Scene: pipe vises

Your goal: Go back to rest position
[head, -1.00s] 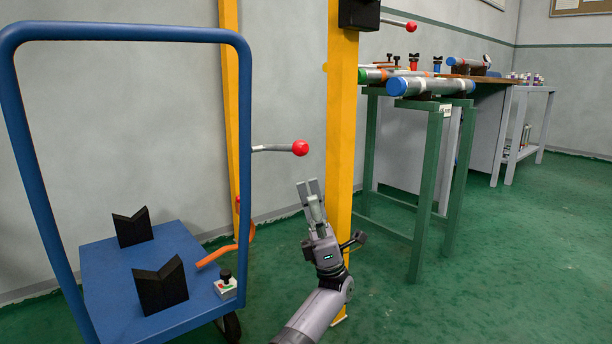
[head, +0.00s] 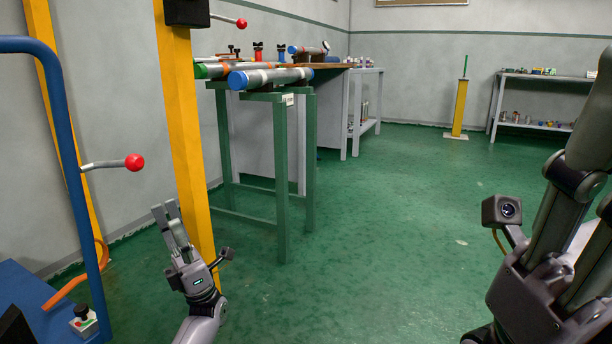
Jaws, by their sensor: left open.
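My left gripper (head: 172,222) is in the lower left of the head view, pointing up in front of the yellow post (head: 186,130). Its fingers are apart and I see nothing between them. My right arm fills the lower right of the view, with a small camera on it. The fingertips of the right gripper cannot be made out there.
A blue cart (head: 38,305) with a blue handle stands at the left edge. A red-knobbed lever (head: 134,162) sticks out near it. A green stand (head: 281,185) carries pipes (head: 270,77) behind the post. Green floor (head: 400,220) in the middle is clear.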

